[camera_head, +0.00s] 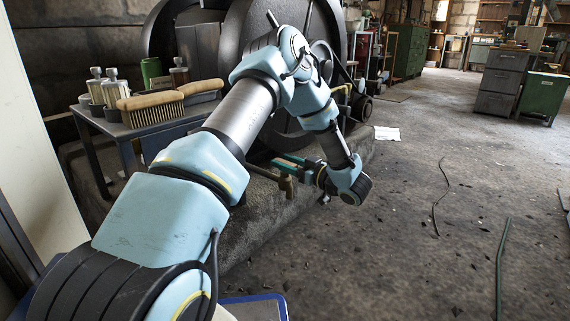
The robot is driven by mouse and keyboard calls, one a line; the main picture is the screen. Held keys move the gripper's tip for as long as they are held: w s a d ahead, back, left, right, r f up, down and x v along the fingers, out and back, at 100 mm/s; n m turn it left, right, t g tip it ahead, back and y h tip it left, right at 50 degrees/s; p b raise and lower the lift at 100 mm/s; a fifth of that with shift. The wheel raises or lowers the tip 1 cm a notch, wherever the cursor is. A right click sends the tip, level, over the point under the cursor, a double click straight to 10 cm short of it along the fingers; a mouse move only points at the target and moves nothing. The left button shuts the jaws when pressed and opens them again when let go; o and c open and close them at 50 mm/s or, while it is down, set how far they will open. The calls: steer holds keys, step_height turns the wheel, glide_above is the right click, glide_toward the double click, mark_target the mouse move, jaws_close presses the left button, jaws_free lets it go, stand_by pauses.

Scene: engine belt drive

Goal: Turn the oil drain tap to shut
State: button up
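A brass-brown tap (287,186) on a short pipe sticks out low from the engine's side, above the stone base. It appears small and its handle position is unclear. My gripper (287,162) is at the end of my bent arm, pointing left, with its teal-edged fingers just above and beside the tap. Whether the fingers touch the tap is not clear. The gap between the fingers is too small to judge. My arm hides much of the engine (249,41) behind it.
A small table (130,134) at left holds brushes (152,107), bottles and a green can (151,72). The stone plinth (252,213) runs below the engine. The floor at right is mostly open, with cables (502,265), a paper (387,134) and distant cabinets (501,81).

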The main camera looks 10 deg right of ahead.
jaws_close()
